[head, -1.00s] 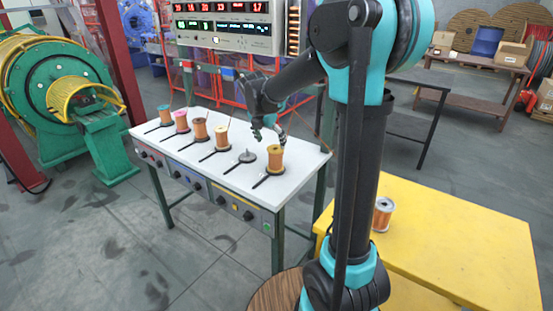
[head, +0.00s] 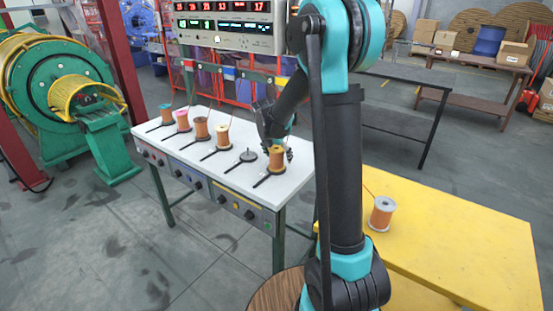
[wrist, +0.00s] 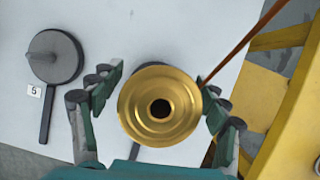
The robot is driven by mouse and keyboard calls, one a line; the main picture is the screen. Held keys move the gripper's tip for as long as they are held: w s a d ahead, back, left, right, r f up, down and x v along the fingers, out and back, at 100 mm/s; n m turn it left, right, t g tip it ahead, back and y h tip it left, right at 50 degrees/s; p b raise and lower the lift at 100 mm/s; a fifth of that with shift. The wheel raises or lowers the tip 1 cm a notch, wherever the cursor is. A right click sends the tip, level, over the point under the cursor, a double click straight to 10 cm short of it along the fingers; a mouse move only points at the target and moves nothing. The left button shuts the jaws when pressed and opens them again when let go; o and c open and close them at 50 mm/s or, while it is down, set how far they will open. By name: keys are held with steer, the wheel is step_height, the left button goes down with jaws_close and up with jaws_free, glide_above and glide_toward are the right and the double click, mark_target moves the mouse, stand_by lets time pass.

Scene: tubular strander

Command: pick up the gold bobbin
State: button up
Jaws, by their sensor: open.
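The gold bobbin (wrist: 146,88) shows its gold flange and dark centre hole in the wrist view, lying between the spread fingers of my gripper (wrist: 155,100). In the head view the gold bobbin (head: 276,162) stands upright on the right end of the white table, wound with orange wire. My gripper (head: 276,146) is over and around its top there, and is open. Fingers show on both sides of the flange; I see no clear grip on it. The bobbin's lower part is hidden in the wrist view.
An empty spindle holder (head: 247,157), marked 5 in the wrist view (wrist: 55,57), is left of the bobbin. Several other bobbins stand further left on the white table (head: 230,176). A silver-flanged bobbin (head: 381,214) stands on the yellow table (head: 450,240). A wire runs up beside the gold bobbin.

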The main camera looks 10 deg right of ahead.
steer(key=shift+c, duration=0.3)
jaws_close()
steer(key=shift+r, duration=0.2)
